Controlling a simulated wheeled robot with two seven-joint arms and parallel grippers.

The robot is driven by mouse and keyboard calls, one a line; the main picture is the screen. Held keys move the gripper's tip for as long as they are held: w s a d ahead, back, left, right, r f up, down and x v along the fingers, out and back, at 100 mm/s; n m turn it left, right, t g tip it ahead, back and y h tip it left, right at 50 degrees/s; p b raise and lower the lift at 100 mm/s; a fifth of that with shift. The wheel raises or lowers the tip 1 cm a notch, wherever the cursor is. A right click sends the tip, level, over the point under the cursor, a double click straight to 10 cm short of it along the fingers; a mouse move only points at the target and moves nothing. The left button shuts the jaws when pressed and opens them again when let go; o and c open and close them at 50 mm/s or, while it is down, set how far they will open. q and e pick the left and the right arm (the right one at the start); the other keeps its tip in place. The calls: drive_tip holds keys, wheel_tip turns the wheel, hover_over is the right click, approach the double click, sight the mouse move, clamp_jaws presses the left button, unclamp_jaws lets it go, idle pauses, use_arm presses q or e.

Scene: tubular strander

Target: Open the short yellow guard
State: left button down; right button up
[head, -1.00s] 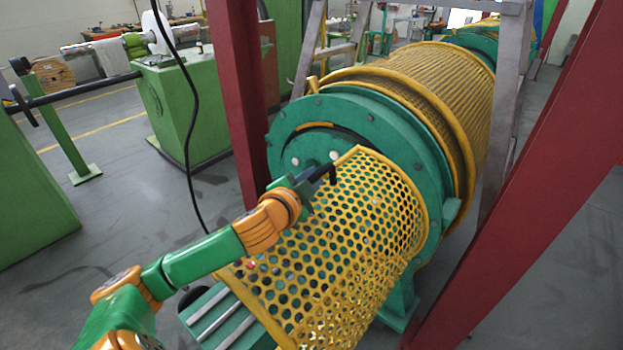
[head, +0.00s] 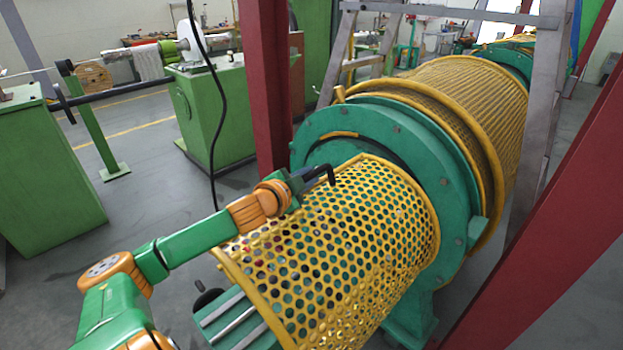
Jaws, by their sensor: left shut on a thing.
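The short yellow guard (head: 345,237) is a curved perforated yellow cover with a tubular rim, lying over the near end of the green machine. It fills the middle and lower part of the head view. A black bent handle (head: 330,173) stands at its upper left edge. My left gripper (head: 309,178) is at that handle, at the guard's upper left edge, and is shut on it. The fingertips are small and partly hidden, so the exact contact is unclear. My left arm reaches in from the lower left. My right gripper is not in view.
A large green disc (head: 437,150) stands right behind the guard, with a long yellow mesh guard (head: 470,95) beyond it. Red columns (head: 263,90) rise left and right. A black cable (head: 213,110) hangs at the left. Grey floor is clear between the green cabinets and the machine.

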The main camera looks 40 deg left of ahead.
use_arm(q)
drive_tip(key=c, duration=0.8)
unclamp_jaws()
drive_tip(key=shift+o, duration=0.2)
drive_tip(key=shift+s+d+f, duration=0.1)
drive_tip(key=shift+s+d, duration=0.2)
drive_tip(key=shift+s, duration=0.3)
drive_tip(key=shift+r+v, duration=0.15)
drive_tip(key=shift+v, duration=1.3)
drive_tip(key=shift+r+v, duration=0.15)
drive_tip(key=shift+v, duration=1.25)
drive_tip(key=shift+w, duration=0.1)
